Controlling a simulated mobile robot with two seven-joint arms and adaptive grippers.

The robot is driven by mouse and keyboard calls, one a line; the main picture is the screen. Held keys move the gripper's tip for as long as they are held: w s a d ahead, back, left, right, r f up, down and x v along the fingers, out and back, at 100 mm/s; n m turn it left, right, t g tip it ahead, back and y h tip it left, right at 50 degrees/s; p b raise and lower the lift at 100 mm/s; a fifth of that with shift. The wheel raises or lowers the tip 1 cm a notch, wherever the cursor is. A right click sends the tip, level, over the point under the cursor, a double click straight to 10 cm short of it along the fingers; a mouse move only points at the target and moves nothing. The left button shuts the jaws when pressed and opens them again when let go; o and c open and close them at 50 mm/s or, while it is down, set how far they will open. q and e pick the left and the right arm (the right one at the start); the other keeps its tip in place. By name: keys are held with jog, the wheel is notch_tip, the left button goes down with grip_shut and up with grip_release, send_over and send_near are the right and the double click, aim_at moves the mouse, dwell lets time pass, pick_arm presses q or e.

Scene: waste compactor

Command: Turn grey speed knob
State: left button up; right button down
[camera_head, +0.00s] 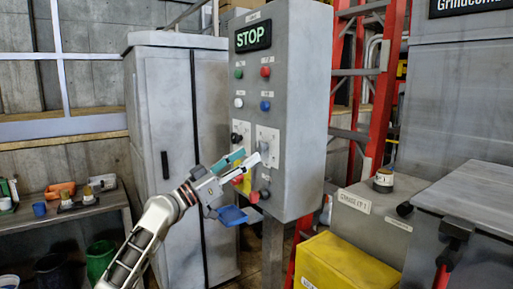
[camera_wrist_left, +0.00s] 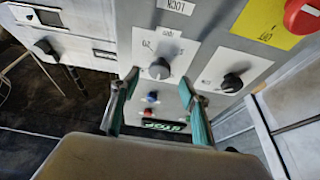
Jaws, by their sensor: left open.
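A grey control box (camera_head: 285,185) carries the grey knob (camera_wrist_left: 159,69) on a white plate with a small label. In the head view, this plate (camera_head: 268,134) is the right one of two; the knob there is partly behind my fingers. My left gripper (camera_head: 251,157) is open in front of the panel. In the left wrist view, its teal-padded fingertips (camera_wrist_left: 158,84) are spread on either side of the grey knob, with gaps visible; I cannot tell whether they reach its depth. My right gripper is not in view.
A black knob (camera_wrist_left: 232,82) sits on the neighbouring plate. A red knob (camera_wrist_left: 303,14) on a yellow plate is nearby. Above the plates in the head view are coloured buttons and a lit STOP display (camera_head: 253,37). A red ladder (camera_head: 380,95) and yellow box (camera_head: 340,265) stand right.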

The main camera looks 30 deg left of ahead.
aim_at(258, 149)
pick_arm(q)
jog(key=p+x, duration=0.1)
jog(key=x, duration=0.3)
jog(key=shift+w+d, duration=0.1)
jog(key=shift+f, duration=0.1)
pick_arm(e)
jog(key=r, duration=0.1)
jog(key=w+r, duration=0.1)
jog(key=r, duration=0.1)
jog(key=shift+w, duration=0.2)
pick_arm(q)
jog(key=c, duration=1.1)
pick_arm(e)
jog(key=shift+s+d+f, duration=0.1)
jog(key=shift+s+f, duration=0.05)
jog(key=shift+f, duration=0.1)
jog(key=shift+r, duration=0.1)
